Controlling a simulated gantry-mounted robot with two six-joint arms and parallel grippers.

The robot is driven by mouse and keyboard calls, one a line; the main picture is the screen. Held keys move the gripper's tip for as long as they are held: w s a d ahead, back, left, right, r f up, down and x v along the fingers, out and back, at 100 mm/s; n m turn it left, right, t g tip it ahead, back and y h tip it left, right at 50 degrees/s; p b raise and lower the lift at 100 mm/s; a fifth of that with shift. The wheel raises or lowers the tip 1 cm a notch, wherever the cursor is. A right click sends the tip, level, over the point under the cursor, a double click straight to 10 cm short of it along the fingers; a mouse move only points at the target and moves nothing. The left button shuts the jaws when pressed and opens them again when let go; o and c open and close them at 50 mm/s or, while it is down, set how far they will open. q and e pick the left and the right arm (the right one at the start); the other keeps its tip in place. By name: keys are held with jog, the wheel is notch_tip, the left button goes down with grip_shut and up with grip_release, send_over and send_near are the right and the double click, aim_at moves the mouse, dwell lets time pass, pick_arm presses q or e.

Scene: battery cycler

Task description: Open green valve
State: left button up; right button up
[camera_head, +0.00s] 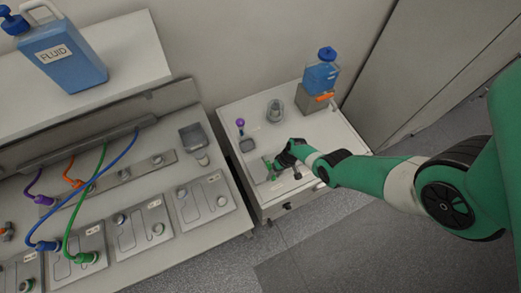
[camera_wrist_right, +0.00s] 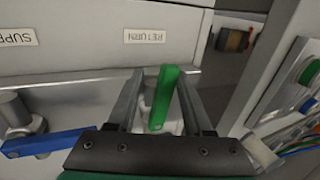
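The green valve handle (camera_wrist_right: 161,98) is a flat green bar. In the right wrist view it stands between the two fingers of my right gripper (camera_wrist_right: 161,76), slightly tilted, with a gap visible on both sides. The gripper is open around it and does not appear to pinch it. In the head view my right gripper (camera_head: 281,160) is at the white cabinet's front part, beside a small green piece (camera_head: 268,163); its fingers are too small there to judge. The valve body is mostly hidden behind the gripper mount. My left gripper is not in view.
A blue valve handle (camera_wrist_right: 48,143) lies left of the green one. A "RETURN" label (camera_wrist_right: 150,36) is on the panel beyond. The white cabinet (camera_head: 250,195) also bears a blue bottle (camera_head: 321,76) and a purple-topped piece (camera_head: 240,124). A bench with cables (camera_head: 105,162) stands left.

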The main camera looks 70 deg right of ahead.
jog(key=c, duration=0.3)
jog(key=shift+s+d, duration=0.1)
jog(key=shift+d, duration=0.05)
dwell(0.3)
jog(key=shift+o, duration=1.2)
jog(key=p+v, duration=0.7)
jog(key=v, duration=0.1)
jog(key=shift+s+d+p, duration=0.2)
jog(key=shift+p, duration=0.15)
